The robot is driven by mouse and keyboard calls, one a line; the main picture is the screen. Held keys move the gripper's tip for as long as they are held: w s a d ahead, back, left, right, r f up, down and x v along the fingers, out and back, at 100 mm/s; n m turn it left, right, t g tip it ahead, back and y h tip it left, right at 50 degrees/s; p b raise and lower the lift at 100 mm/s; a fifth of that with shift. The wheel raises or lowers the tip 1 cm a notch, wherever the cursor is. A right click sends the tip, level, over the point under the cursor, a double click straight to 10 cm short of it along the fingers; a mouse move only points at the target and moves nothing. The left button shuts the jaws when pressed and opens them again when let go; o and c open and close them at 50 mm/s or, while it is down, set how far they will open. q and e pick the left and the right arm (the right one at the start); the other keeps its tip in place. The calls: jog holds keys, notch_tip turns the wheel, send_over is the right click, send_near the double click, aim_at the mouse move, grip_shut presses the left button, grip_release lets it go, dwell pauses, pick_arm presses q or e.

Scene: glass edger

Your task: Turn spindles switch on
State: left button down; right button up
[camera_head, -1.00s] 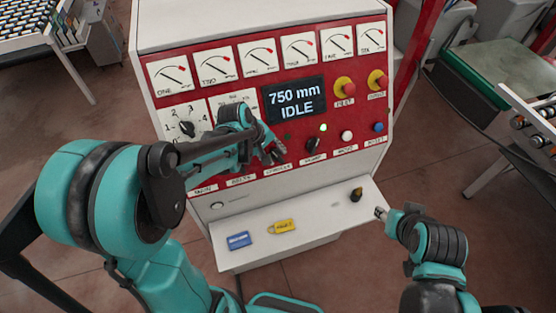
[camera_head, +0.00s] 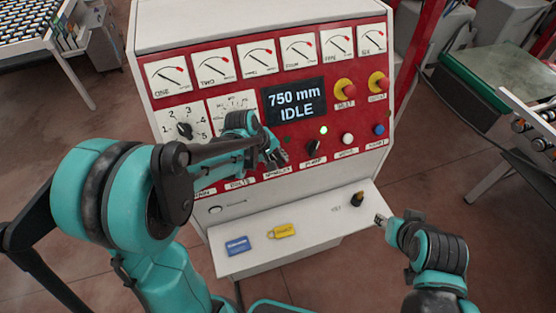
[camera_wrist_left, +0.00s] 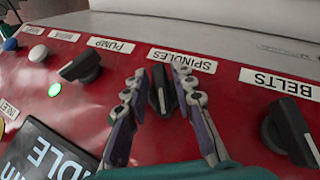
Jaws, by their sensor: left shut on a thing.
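The black spindles switch (camera_wrist_left: 160,92) sits on the red panel under the SPINDLES label (camera_wrist_left: 183,60) in the left wrist view. My left gripper (camera_wrist_left: 160,90) has its two fingers on either side of this knob and is shut on it. The knob's long ridge runs roughly up and down in that view, between the fingers. In the head view my left gripper (camera_head: 276,158) covers the switch, and its label (camera_head: 277,172) shows just below. My right gripper (camera_head: 381,220) is beside the console's lower shelf, away from the panel; its fingers are too small to read.
The pump knob (camera_wrist_left: 80,66) and belts knob (camera_wrist_left: 290,132) flank the switch. A green lamp (camera_head: 323,130) is lit. The display (camera_head: 294,100) reads 750 mm IDLE. A blue tag (camera_head: 237,245) and a yellow tag (camera_head: 281,231) lie on the shelf (camera_head: 310,222).

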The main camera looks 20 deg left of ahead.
pick_arm(q)
jog(key=shift+w, duration=0.15)
jog(key=shift+m+g+y+b, duration=0.45)
jog(key=shift+m+g+y, duration=0.15)
jog(key=shift+g+y, duration=0.1)
jog(key=shift+f+m+g+y+b, duration=0.1)
jog(key=shift+m+g+y+b, duration=0.6)
jog(key=shift+y, duration=0.2)
jog(key=m+g+y+b, duration=0.2)
jog(key=y+b, duration=0.1)
jog(key=shift+m, duration=0.3)
jog(key=shift+a+m+y+b, duration=0.1)
jog(key=shift+m+y+b, duration=0.4)
jog(key=shift+y, duration=0.4)
jog(key=shift+g, duration=0.3)
jog(key=shift+r, duration=0.2)
